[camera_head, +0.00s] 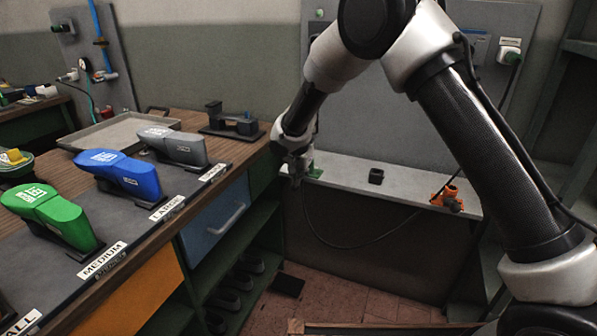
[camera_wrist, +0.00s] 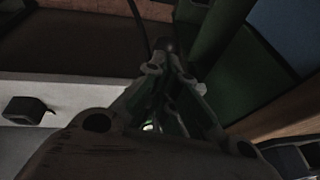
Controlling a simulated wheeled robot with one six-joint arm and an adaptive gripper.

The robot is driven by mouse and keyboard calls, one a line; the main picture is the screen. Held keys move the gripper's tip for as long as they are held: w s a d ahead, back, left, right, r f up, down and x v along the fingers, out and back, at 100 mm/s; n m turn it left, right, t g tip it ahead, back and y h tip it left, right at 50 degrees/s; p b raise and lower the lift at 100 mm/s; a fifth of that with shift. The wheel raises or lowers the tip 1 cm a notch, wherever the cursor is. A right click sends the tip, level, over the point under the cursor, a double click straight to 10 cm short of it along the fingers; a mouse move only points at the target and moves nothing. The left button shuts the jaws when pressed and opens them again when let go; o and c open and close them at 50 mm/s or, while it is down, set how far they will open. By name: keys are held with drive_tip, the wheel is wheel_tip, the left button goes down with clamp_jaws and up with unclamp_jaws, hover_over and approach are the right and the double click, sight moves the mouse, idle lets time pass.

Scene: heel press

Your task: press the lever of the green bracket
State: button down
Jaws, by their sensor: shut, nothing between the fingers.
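The green bracket (camera_head: 315,171) is at the left end of the pale wall shelf in the head view, partly hidden behind my gripper. Its lever cannot be made out. My gripper (camera_head: 296,180) is shut and empty, pointing down at the shelf's left end, close to the bracket. Whether it touches the bracket or lever cannot be told. In the wrist view, my gripper's fingers (camera_wrist: 168,50) are together and hide what lies beneath them; only a small bright green patch shows between the linkages.
A black block (camera_head: 376,176) sits mid-shelf, and an orange bracket (camera_head: 447,198) is at the shelf's right end. The workbench (camera_head: 250,150) at left holds green, blue and grey shoe-shaped pieces. A cable hangs below the shelf (camera_head: 345,178).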

drive_tip(key=shift+s+f, duration=0.15)
drive_tip(key=shift+f, duration=0.6)
drive_tip(key=shift+s+f, duration=0.1)
drive_tip(key=shift+f, duration=0.65)
